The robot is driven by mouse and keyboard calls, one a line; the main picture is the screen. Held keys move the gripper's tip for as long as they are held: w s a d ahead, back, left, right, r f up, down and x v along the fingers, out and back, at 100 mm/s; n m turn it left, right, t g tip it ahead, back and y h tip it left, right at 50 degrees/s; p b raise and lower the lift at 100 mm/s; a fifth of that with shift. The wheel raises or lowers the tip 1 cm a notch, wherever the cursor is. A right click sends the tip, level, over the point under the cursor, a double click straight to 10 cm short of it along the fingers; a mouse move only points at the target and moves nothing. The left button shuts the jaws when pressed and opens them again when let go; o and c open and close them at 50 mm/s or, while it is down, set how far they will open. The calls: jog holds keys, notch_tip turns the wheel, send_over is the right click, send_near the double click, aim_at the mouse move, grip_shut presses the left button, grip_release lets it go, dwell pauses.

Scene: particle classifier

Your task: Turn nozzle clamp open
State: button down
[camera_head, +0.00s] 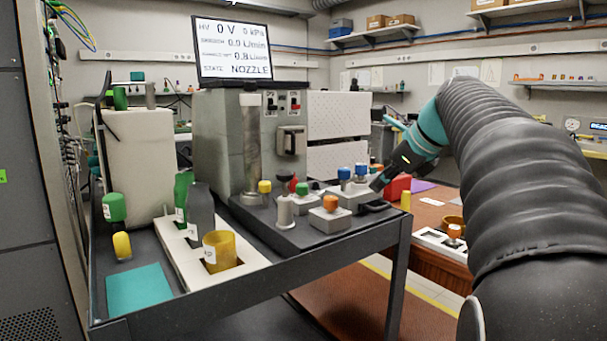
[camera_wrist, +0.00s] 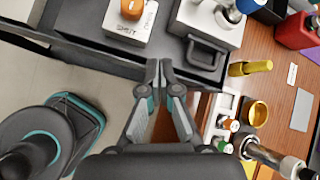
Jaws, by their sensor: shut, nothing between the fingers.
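My gripper (camera_wrist: 159,66) has its fingertips together, with nothing between them, by the cart's edge. In the head view my gripper (camera_head: 378,183) is near the block with blue knobs (camera_head: 352,196). A black loop handle (camera_head: 373,208) sticks out from that block; it also shows in the wrist view (camera_wrist: 207,54), to the right of my fingertips and apart from them. A white block (camera_head: 330,221) with an orange knob (camera_head: 330,203) stands beside it. In the wrist view this block (camera_wrist: 122,30) bears lettering that seems to include "SHUT". I cannot tell which part is the nozzle clamp.
The screen (camera_head: 234,50) reads "STATE NOZZLE", with 0 V and 0 kPa. A grey cart (camera_head: 290,272) carries the machine, a yellow cup (camera_head: 219,250) and dark bottles. A wooden table (camera_wrist: 285,90) with a yellow cup (camera_wrist: 257,112) lies to the right.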

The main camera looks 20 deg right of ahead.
aim_at(349, 179)
jog(key=w+d+r+m+t, duration=0.1)
jog(key=w+d+r+m, duration=0.1)
jog(key=d+r+m, duration=0.3)
jog(key=x, duration=0.6)
jog(key=d+b+x, duration=0.1)
jog(key=x, duration=0.3)
jog(key=shift+s+f, duration=0.15)
jog(key=shift+f, duration=0.2)
jog(key=w, duration=0.2)
jog(key=w+a, duration=0.1)
jog(key=shift+w+f, duration=0.1)
jog(key=shift+f, duration=0.15)
jog(key=shift+w+a, duration=0.25)
jog(key=shift+w, duration=0.35)
